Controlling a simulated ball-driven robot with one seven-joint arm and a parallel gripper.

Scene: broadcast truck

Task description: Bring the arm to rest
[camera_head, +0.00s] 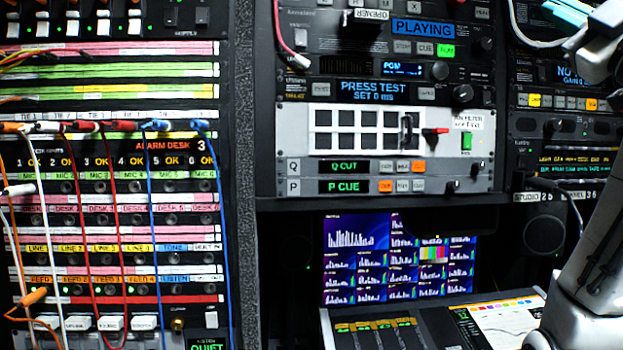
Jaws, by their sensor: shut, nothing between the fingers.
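My arm (590,275) shows at the right edge, its pale links rising from the lower right corner. My gripper (567,11) is at the top right corner, partly cut off by the frame edge. Its light blue fingers lie close together, shut with nothing seen between them. It is in front of the upper right rack equipment, and I cannot tell how far from it.
A patch bay (110,210) with red, blue, white and orange cables fills the left. Below are a monitor screen (400,258) and a sloped console (400,335). A white cable (535,42) hangs near my gripper.

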